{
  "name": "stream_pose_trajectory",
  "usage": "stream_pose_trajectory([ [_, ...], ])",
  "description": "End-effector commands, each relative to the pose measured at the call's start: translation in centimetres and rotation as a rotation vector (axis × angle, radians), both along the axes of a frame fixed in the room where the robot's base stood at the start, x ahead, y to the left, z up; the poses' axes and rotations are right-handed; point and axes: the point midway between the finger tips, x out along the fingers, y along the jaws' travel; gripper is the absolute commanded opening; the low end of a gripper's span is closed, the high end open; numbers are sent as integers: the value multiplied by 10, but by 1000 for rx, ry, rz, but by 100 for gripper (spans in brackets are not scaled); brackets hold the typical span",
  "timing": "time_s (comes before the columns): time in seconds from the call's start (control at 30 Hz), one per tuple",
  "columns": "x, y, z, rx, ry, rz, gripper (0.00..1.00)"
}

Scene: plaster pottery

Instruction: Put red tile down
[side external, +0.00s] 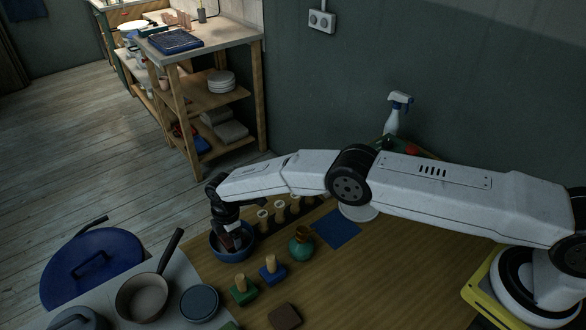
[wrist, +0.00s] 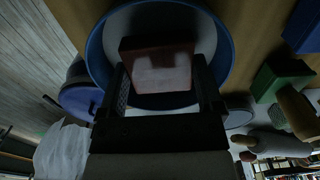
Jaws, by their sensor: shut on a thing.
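My gripper (side external: 229,240) points down into a blue bowl (side external: 251,249) on the wooden table. In the wrist view, the fingers of my gripper (wrist: 160,88) are shut on the red tile (wrist: 158,66), one finger at each side. The tile is a dull red, flat square block. It is over the pale inside of the bowl, whose blue rim (wrist: 97,50) rings it. I cannot tell whether the tile touches the bowl's floor. In the side view the tile is mostly hidden by my gripper.
A green block with a wooden knob (side external: 241,291) and a blue one (side external: 272,271) stand right of the bowl. Pans (side external: 142,296) stand at left. The table's right middle is clear.

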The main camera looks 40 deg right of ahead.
Motion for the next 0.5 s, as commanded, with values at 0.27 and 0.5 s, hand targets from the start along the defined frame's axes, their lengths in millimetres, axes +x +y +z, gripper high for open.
stream_pose_trajectory([
  [0.27,0,0,-6,0,-1,0,19],
  [0.5,0,0,-8,0,-1,0,19],
])
